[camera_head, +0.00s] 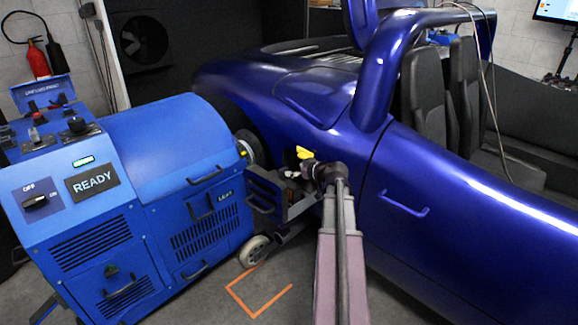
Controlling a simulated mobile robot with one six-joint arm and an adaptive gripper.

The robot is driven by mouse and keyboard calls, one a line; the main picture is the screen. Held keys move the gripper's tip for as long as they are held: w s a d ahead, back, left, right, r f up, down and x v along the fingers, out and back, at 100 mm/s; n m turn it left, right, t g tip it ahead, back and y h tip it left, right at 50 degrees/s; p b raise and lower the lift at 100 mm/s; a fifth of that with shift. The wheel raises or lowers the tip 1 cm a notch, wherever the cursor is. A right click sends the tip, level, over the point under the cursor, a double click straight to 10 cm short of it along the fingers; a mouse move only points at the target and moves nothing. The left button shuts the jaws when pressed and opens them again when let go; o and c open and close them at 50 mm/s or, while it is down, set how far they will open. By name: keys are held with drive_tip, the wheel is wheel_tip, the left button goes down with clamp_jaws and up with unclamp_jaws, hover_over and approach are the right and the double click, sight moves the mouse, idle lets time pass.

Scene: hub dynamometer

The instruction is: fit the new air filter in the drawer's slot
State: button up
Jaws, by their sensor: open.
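A dark open-topped tray or drawer (262,188) juts from the right end of the blue dynamometer cabinet, toward the car. Its inside is mostly hidden, so I cannot make out a slot. My gripper (300,172) is small in the picture at the end of my arm, over or beside the right part of this tray. It is open; whether it touches anything is unclear. A small yellow piece (304,152) shows just behind it, against the car's side; I cannot tell what it is. No air filter can be made out for certain.
The blue car (330,110) stands close behind and right of my arm. A caster wheel (256,250) and an orange floor marking (262,305) lie below the tray. A fire extinguisher (37,60) hangs at the back left.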

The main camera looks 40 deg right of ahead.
drive_tip(key=shift+p+v, duration=0.75)
drive_tip(key=shift+v, duration=1.9)
drive_tip(key=shift+s, duration=0.1)
